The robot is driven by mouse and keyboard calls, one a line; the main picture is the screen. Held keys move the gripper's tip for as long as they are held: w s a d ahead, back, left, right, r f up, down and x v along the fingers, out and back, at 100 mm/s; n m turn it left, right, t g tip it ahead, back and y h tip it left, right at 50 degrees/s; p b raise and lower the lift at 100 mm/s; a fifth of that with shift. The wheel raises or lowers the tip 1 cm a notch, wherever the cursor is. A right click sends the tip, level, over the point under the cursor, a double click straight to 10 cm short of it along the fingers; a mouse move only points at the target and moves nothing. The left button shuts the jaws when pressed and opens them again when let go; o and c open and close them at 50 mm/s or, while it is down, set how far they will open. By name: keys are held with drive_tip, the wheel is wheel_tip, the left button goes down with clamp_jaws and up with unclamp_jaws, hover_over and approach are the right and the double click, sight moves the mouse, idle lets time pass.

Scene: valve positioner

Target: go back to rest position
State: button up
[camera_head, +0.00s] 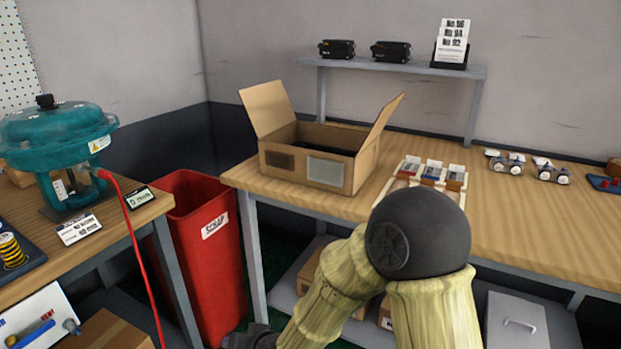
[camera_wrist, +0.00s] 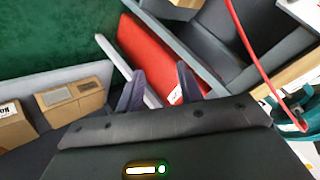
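My gripper (camera_wrist: 160,70) shows in the wrist view with its two dark fingers apart and nothing between them. It is open and empty. Behind the fingers are the red scrap bin (camera_wrist: 143,47) and a grey metal bar. In the head view my bent arm rises at the lower middle. A dark part of its end shows at the bottom edge left of the arm, near the red scrap bin (camera_head: 208,270), but the fingers cannot be made out there. Whether the arm touches anything is not clear.
An open cardboard box (camera_head: 310,172) and a parts tray (camera_head: 410,172) stand on the right workbench (camera_head: 520,235). A teal valve actuator (camera_head: 62,145) with a red cable (camera_head: 137,245) stands on the left bench. Cardboard boxes (camera_wrist: 72,100) sit on a lower shelf beside my gripper.

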drive_tip(key=d+r+g+h, duration=0.15)
drive_tip(key=d+h, duration=0.45)
drive_tip(key=d, duration=1.5)
drive_tip(key=s+d+r+m+g+h, duration=0.1)
drive_tip(key=s+d, duration=0.2)
drive_tip(key=d, duration=0.4)
drive_tip(key=s+d+r+m+g+h, duration=0.1)
drive_tip(key=s+d+r, duration=0.1)
drive_tip(key=s+d, duration=0.3)
wheel_tip(320, 180, up, 38)
drive_tip(key=w+p, duration=0.1)
drive_tip(key=p, duration=3.7)
drive_tip(key=shift+w+d+f, duration=0.2)
drive_tip(key=shift+d+f, duration=0.05)
drive_tip(key=shift+d, duration=0.1)
